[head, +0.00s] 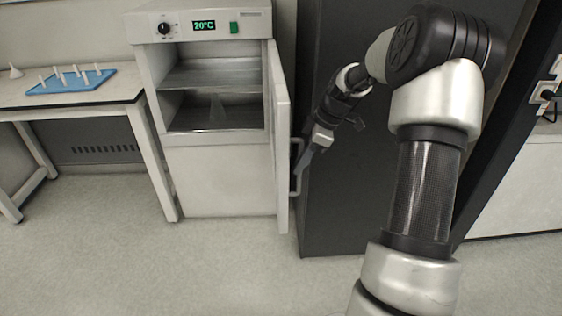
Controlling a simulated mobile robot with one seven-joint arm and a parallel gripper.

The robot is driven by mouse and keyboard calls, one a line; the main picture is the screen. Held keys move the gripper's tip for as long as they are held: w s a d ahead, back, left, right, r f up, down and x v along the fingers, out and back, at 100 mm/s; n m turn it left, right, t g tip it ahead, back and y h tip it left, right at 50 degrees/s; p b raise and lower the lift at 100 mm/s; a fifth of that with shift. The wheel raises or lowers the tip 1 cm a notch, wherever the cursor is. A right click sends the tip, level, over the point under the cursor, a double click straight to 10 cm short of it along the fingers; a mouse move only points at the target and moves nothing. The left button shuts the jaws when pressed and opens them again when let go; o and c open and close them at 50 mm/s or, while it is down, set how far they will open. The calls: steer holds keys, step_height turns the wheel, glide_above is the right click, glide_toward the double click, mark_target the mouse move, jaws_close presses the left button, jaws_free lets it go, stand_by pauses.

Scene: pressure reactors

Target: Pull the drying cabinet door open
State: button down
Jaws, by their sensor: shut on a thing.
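The drying cabinet (212,183) is a white unit with a green 20°C display, a black knob and a green switch on top. Its door (282,150) stands open, hinged on the right and seen nearly edge-on. A metal handle (294,190) is on the door's outer side, facing right. My gripper (301,172) is at this handle, shut on it; the fingertips are small in view and partly merge with the handle. Metal shelves (210,77) show inside the upper chamber, with a pale cone-shaped thing on the lower level.
A tall dark cabinet (325,215) stands just right of the door, behind my arm. A table (70,105) on the left carries a blue peg tray (72,82). A white bench (520,185) is at the far right. The floor (150,265) in front is clear.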

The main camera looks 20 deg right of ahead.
steer(key=shift+w+d+r, duration=0.1)
steer(key=shift+d+r, duration=0.05)
steer(key=shift+d, duration=0.5)
steer(key=c, duration=1.8)
jaws_free()
steer(key=shift+o, duration=0.2)
steer(key=shift+a, duration=0.1)
steer(key=p+v, duration=0.4)
steer(key=v, duration=1.3)
